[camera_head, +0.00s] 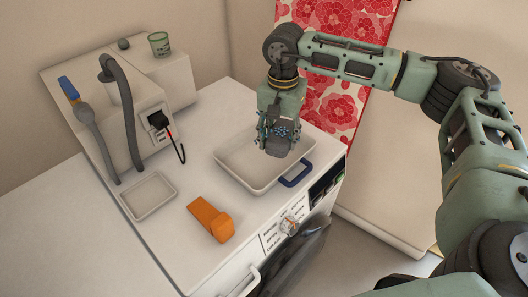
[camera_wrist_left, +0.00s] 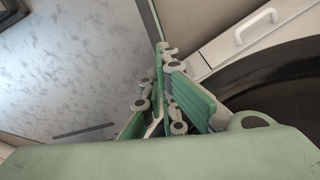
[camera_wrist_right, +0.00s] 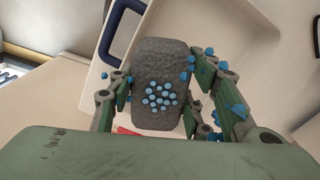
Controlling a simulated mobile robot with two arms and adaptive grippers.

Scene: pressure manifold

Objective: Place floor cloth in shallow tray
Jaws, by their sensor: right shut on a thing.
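A dark grey, rounded slab with blue dots, which I take for the floor cloth (camera_wrist_right: 155,60), is between the fingers of my right gripper (camera_wrist_right: 162,80). In the head view, the right gripper (camera_head: 278,134) holds the cloth (camera_head: 277,145) over the large white tray (camera_head: 232,172) with a blue handle. Whether the cloth touches the tray floor I cannot tell. The tray also shows behind the cloth in the right wrist view (camera_wrist_right: 225,25). My left gripper (camera_wrist_left: 168,55) is empty, its fingertips together, near a dark round opening; it is outside the head view.
A small white tray (camera_head: 150,212) and an orange wedge-shaped object (camera_head: 210,219) lie on the white worktop (camera_head: 185,180). A grey hose (camera_head: 130,110), a blue-handled brush (camera_head: 78,100) and a green cup (camera_head: 159,44) are at the back left. A control panel with a knob (camera_head: 290,226) is at the front.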

